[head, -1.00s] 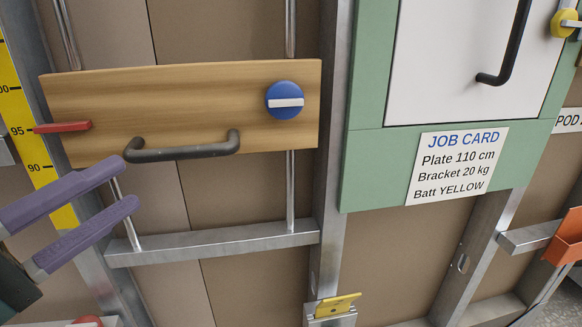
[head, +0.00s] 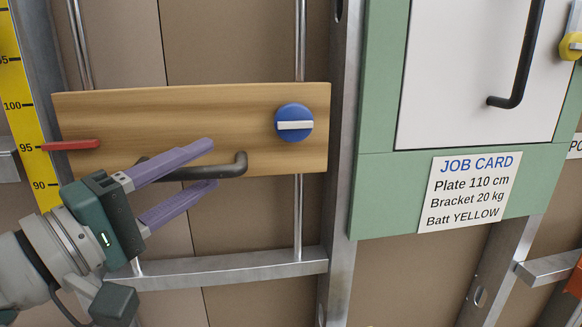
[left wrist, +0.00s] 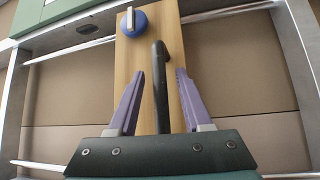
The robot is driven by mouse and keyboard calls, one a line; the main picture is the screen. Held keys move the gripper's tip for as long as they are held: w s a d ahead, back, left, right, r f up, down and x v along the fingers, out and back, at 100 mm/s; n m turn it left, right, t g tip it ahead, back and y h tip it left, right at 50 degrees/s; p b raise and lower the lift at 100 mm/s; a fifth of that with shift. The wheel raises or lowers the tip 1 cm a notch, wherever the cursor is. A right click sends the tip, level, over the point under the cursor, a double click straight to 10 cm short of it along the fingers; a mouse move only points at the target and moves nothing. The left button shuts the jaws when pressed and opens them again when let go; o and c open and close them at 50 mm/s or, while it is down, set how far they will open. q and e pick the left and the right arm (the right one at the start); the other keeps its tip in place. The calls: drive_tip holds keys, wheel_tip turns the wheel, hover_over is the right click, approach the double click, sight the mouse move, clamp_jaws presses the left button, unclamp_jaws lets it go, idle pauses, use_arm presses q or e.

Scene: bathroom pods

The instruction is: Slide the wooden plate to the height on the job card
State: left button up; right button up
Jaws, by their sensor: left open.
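The wooden plate (head: 100,112) sits on two vertical metal rods. Its red pointer (head: 70,145) is at about 95 on the yellow scale (head: 27,110). A blue knob (head: 294,123) with a white bar is on the plate's right side. The black handle (head: 241,165) runs along the lower edge. My left gripper (head: 214,163) is open, with one purple finger above the handle bar and one below. In the left wrist view the handle (left wrist: 160,85) lies between the fingers, with gaps visible. The job card (head: 470,190) reads Plate 110 cm, Bracket 20 kg, Batt YELLOW. My right gripper is out of view.
A green-framed white door (head: 470,80) with a black handle stands to the right. A metal crossbar (head: 230,268) runs below the plate. A yellow knob (head: 571,46) is at the right edge. The rods above the plate look clear.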

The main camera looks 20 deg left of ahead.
use_arm(q)
clamp_jaws()
drive_tip(key=shift+r, duration=0.1)
idle(1.2)
